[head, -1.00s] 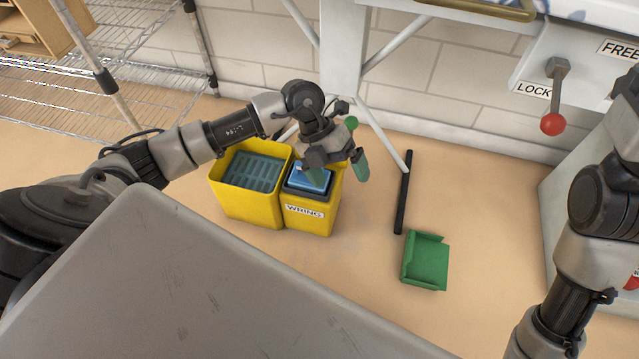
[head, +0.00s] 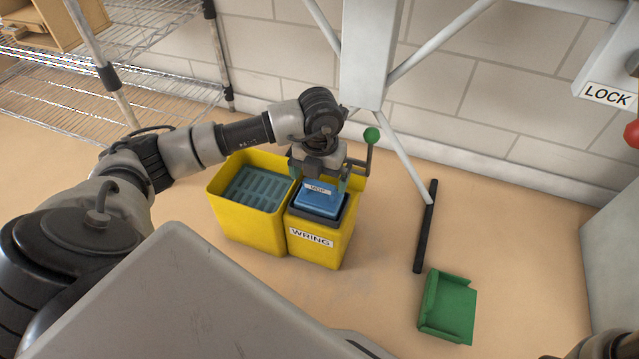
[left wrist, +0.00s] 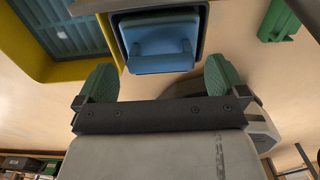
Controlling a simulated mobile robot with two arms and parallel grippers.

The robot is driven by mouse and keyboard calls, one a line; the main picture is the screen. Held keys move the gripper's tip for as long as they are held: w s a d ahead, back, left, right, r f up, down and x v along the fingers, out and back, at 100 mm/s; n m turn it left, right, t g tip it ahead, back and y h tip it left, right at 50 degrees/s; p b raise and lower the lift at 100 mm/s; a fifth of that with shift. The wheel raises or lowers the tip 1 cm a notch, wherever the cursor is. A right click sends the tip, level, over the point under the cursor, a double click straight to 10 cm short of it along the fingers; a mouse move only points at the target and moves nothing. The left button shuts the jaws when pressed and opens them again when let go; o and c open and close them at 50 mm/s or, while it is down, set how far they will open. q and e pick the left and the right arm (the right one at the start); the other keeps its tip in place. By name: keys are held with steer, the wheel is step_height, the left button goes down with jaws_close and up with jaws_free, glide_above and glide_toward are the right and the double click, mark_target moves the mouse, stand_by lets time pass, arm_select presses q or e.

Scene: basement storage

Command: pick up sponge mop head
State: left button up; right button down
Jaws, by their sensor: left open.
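The sponge mop head (head: 318,202) is a blue block with a white label. It sits in the dark-rimmed opening of the yellow wringer compartment marked WRING (head: 320,242). My left gripper (head: 320,180) is open just above and behind it in the head view, its fingers spread to either side. In the left wrist view the mop head (left wrist: 160,50) lies beyond the two green fingertips of the left gripper (left wrist: 158,80), roughly centred between them, with nothing held. Whether a fingertip touches it I cannot tell. My right gripper is out of view.
A yellow bucket with a grey-blue grate (head: 255,190) adjoins the wringer on the left. A green-knobbed lever (head: 371,135) stands close to the gripper's right. A black bar (head: 426,225) and green dustpan (head: 449,306) lie on the floor at right. A wire shelf (head: 60,95) stands left.

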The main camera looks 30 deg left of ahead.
mark_target(320, 184)
arm_select(q)
step_height(320, 184, down, 5)
steer(key=b, duration=0.4)
steer(key=shift+s+r, duration=0.1)
steer(key=shift+r, duration=0.1)
steer(key=c, duration=0.9)
